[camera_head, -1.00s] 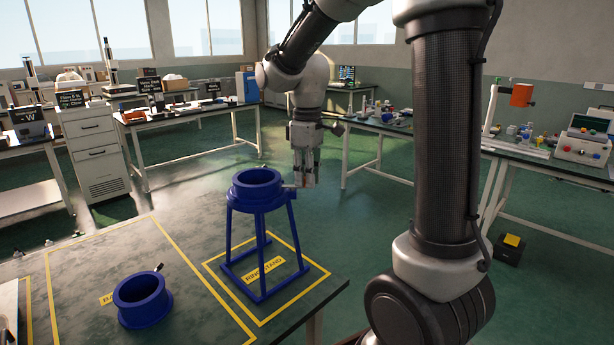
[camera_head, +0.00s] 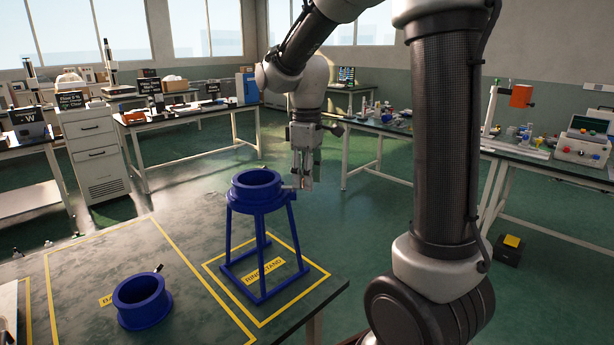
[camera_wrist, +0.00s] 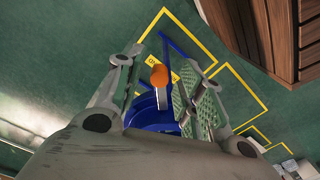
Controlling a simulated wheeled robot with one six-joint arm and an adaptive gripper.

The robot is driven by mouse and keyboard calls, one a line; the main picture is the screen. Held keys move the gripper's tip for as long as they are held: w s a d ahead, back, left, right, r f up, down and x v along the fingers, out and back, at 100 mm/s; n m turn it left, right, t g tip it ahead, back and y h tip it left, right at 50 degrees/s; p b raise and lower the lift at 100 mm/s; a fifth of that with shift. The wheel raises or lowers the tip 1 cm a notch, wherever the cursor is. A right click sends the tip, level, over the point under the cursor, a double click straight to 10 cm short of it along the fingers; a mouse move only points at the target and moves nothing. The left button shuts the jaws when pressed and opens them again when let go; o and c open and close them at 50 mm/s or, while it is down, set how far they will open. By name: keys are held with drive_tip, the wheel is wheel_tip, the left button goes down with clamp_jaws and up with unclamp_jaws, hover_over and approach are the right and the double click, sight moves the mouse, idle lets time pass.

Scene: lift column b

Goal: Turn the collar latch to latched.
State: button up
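The blue ring stand (camera_head: 256,188) stands upright on the table, its round collar on top of splayed legs. In the wrist view its blue collar (camera_wrist: 150,118) shows beyond my fingers. The collar latch is a short silver lever with an orange tip (camera_wrist: 159,76). My gripper (camera_head: 303,182) points down at the right side of the collar. In the wrist view my gripper (camera_wrist: 157,82) has its fingers apart, one on each side of the orange tip. A gap shows on the left; contact on the right is unclear. The latch's pivot is mostly hidden.
A second blue ring (camera_head: 142,302) with a small pin lies on the table (camera_head: 120,250) to the left, inside a yellow outline. The stand has its own yellow-outlined area with a label (camera_head: 264,271). The table ends just right of it. Benches stand farther back.

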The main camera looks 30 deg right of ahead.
wheel_tip(320, 180, up, 12)
idle(0.4)
idle(0.4)
drive_tip(key=s+d+f+m+t, duration=0.2)
drive_tip(key=s+f+m, duration=0.1)
drive_tip(key=s, duration=0.7)
drive_tip(key=s+d+f+m+t, duration=0.2)
drive_tip(key=s+m, duration=0.3)
drive_tip(key=s, duration=0.5)
drive_tip(key=shift+s+f, duration=0.4)
drive_tip(key=shift+f, duration=0.4)
